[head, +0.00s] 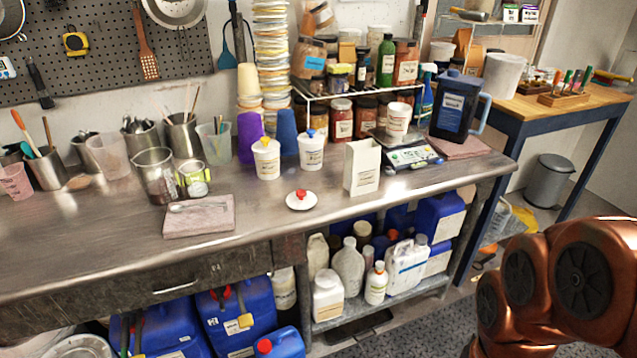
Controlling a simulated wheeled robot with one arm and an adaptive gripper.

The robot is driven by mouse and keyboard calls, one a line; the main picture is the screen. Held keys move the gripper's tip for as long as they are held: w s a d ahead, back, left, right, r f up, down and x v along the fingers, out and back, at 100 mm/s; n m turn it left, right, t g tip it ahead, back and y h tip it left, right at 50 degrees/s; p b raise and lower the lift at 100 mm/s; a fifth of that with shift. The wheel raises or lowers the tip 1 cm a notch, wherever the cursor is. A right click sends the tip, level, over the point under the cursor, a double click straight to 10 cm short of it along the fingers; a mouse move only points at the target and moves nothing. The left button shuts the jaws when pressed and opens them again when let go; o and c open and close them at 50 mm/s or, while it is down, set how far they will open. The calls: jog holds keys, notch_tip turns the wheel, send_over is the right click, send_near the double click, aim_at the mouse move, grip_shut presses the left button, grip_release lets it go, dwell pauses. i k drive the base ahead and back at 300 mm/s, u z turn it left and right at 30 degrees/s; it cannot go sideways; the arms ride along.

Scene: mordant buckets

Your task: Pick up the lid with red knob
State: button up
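The lid with the red knob (301,199) lies flat on the steel workbench (262,207), near its front edge. It is a small round white disc with a red knob on top. Nothing covers it, and there is bare steel around it. My gripper is not in view. Only copper-coloured links of my arm show at the lower right, well to the right of the lid.
Behind the lid stand a white bucket with a yellow knob (266,160) and one with a blue knob (311,152). A white paper bag (362,168) stands to its right. A folded pink cloth (200,217) lies to its left.

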aim_at(301, 199)
jog(key=z, duration=0.1)
jog(key=k, duration=0.45)
jog(key=u, duration=1.3)
jog(key=i, duration=1.2)
jog(key=u, duration=0.35)
